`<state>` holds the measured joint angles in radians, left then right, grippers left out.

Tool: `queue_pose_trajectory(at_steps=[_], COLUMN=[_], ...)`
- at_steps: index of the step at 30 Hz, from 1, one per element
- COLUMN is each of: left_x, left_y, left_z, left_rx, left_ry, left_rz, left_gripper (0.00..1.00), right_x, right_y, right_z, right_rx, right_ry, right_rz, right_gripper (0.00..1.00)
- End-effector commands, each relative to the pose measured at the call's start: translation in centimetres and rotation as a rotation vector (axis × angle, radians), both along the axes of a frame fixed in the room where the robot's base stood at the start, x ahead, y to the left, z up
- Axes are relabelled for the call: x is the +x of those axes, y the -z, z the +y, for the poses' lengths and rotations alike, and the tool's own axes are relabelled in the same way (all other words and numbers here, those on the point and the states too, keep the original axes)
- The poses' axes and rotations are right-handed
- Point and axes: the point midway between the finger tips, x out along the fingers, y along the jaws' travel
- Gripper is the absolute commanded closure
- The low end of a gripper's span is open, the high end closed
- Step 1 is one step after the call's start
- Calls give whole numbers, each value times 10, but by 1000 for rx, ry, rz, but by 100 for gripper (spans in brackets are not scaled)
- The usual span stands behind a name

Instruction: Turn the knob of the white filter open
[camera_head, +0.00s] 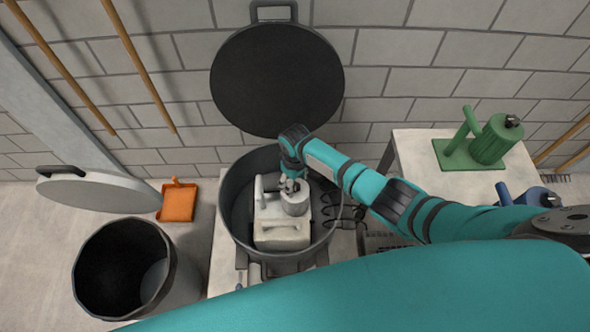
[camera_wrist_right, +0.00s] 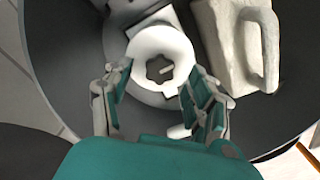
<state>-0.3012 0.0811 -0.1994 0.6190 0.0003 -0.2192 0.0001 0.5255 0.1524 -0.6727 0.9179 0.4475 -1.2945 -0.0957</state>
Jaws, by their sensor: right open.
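The white filter (camera_head: 295,206) stands inside a large dark pot (camera_head: 232,212); its round body shows under my right gripper. In the right wrist view the filter's white round top (camera_wrist_right: 142,47) has a dark star-shaped centre, the knob (camera_wrist_right: 158,69), with a small light bar in it. My right gripper (camera_wrist_right: 158,98) is open, its fingers apart on either side of the near part of the round top. In the head view the right gripper (camera_head: 289,184) is above the filter and hides part of it. Contact with the knob cannot be told. My left gripper is not in view.
A pale jug (camera_wrist_right: 232,40) with a handle stands beside the filter in the pot. The pot's round lid (camera_head: 277,80) is raised behind. A green filter (camera_head: 490,140) and a blue one (camera_head: 540,197) stand right. A dark bin (camera_head: 98,270) and orange dustpan (camera_head: 178,203) are left.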

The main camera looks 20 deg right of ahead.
Motion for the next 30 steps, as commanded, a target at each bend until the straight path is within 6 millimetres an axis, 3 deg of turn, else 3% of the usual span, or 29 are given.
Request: queue_pose_trajectory(at_steps=[9, 15, 20, 30], left_x=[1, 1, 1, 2], left_y=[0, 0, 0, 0], left_z=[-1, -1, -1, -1], left_rx=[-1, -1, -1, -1], left_ry=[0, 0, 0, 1], left_rz=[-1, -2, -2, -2], left_gripper=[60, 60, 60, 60], right_x=[1, 1, 0, 0], right_y=[-64, -95, -105, -105], right_z=[0, 0, 0, 0], right_rx=[1, 1, 0, 0], right_ry=[-1, 0, 0, 0], right_rz=[-5, -3, -1, -1], right_gripper=[42, 42, 42, 42])
